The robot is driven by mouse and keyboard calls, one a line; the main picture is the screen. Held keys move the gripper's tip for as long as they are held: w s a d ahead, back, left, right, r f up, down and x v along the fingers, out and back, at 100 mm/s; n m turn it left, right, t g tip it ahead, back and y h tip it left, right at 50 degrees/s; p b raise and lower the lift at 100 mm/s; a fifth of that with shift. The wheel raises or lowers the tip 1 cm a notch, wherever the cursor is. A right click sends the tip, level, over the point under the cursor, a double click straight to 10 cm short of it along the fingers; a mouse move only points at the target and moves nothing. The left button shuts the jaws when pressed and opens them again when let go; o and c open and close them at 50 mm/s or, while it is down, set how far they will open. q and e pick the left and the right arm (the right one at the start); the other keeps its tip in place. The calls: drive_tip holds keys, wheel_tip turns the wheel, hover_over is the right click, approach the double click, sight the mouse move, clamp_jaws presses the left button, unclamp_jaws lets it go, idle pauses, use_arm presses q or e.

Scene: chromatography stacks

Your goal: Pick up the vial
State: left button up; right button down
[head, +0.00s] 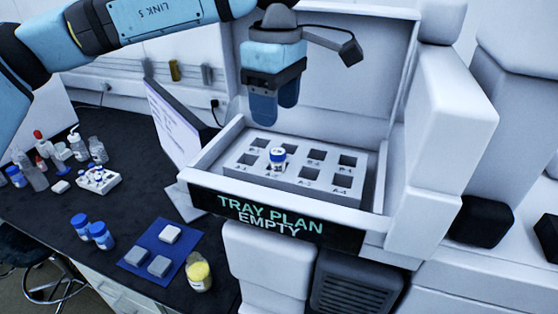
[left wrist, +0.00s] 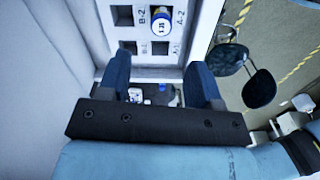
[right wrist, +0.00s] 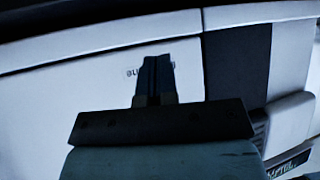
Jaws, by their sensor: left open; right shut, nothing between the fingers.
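A small white vial with a blue cap (head: 278,155) stands upright in the tray (head: 300,189), which has several square slots. In the left wrist view the vial (left wrist: 162,22) sits in the slot beside the label A-2. My left gripper (head: 275,113) is open and empty, pointing down above the back of the tray. It is apart from the vial. In the left wrist view the vial lies beyond the gap between the fingers. My right gripper (right wrist: 157,60) is shut and empty, in front of a white panel; it does not show in the head view.
White walls of the machine bay (head: 425,130) enclose the tray's sides and back. A front panel (head: 275,219) reads "TRAY PLAN EMPTY". On the dark bench at left are blue-capped jars (head: 101,235), a blue mat (head: 138,255), a yellow-topped jar (head: 199,273) and several bottles.

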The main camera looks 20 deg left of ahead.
sight(277, 151)
use_arm(q)
wheel_tip(277, 151, down, 4)
drive_tip(key=shift+r, duration=0.1)
drive_tip(key=shift+f+p, duration=0.5)
wheel_tip(277, 151, down, 4)
drive_tip(key=shift+s+d+r+p, duration=0.15)
drive_tip(key=shift+r+p, duration=0.05)
drive_tip(key=shift+p, duration=0.5)
drive_tip(key=shift+f, duration=0.5)
drive_tip(key=c, duration=0.7)
drive_tip(key=shift+c, duration=1.4)
